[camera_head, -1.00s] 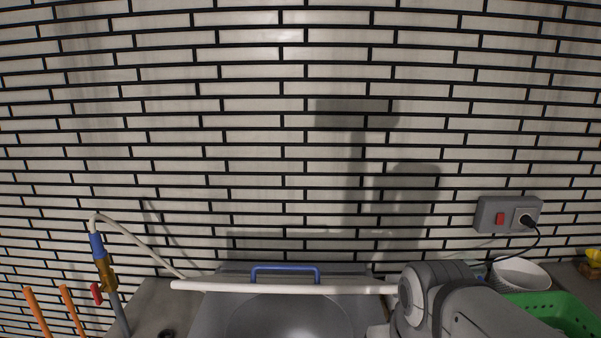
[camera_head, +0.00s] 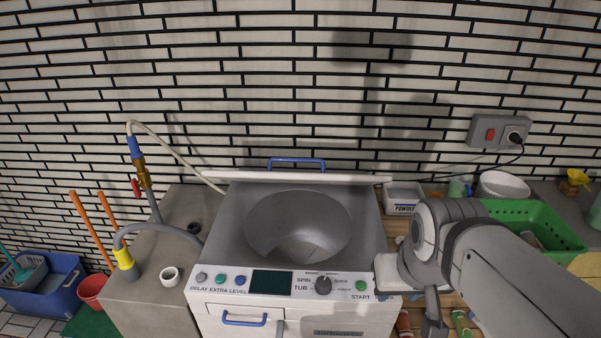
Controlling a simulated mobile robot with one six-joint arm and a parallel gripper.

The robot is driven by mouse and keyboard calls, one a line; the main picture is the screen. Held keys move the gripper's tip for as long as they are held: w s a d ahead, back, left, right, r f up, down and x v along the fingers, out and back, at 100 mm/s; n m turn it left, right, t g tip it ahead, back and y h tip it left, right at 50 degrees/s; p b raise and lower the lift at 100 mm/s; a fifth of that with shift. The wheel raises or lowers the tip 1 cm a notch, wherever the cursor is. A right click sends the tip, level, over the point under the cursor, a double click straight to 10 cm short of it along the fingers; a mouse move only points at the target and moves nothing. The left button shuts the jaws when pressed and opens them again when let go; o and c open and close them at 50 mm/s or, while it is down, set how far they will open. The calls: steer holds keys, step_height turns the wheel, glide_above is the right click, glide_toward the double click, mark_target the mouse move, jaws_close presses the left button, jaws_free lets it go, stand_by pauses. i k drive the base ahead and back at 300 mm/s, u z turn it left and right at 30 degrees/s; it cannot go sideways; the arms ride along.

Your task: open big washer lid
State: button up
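The big washer (camera_head: 365,235) stands in the middle of the head view, its control panel facing me. Its lid (camera_head: 300,178) is raised at the back and seen almost edge-on, with a blue handle (camera_head: 296,161) above its edge. The round drum opening (camera_head: 298,225) is uncovered and looks empty. My arm comes in from the lower right. What seems to be my gripper (camera_head: 433,318) is at the bottom edge, right of the washer's front corner and apart from the lid. Its fingers are not clear.
A powder box (camera_head: 402,198), a white bowl (camera_head: 503,186) and a green basket (camera_head: 535,225) stand right of the washer. A grey sink counter (camera_head: 150,265) with a hose and a white cup (camera_head: 170,275) is on the left. A blue crate (camera_head: 45,295) and red bucket (camera_head: 92,290) are farther left.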

mark_target(322, 178)
steer(key=u, duration=0.05)
steer(key=k, duration=0.15)
steer(key=u, duration=3.4)
steer(key=k, duration=1.95)
steer(key=z, duration=1.95)
steer(key=i, duration=1)
steer(key=z, duration=0.05)
